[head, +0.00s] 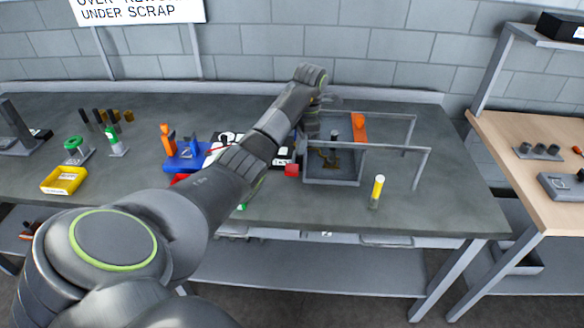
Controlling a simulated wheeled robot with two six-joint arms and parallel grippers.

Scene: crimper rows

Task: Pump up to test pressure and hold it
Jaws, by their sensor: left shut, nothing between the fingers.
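My left arm reaches across the workbench from the lower left. Its gripper (333,137) is shut and empty, pointing down over a grey open tray (332,182) framed by grey rails. A brownish part (326,162) lies in the tray below the fingers; I cannot tell whether they touch it. An orange piece (360,127) stands at the tray's right back. Left of my forearm is a blue-based device (186,160) with an orange upright (168,138). White-and-black items beside it are partly hidden by my arm. No pressure reading is legible. My right gripper is out of view.
A yellow bin (63,181) and green-topped fixture (76,148) are at left. The bench's (450,210) right end is clear; a wooden bench adjoins.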

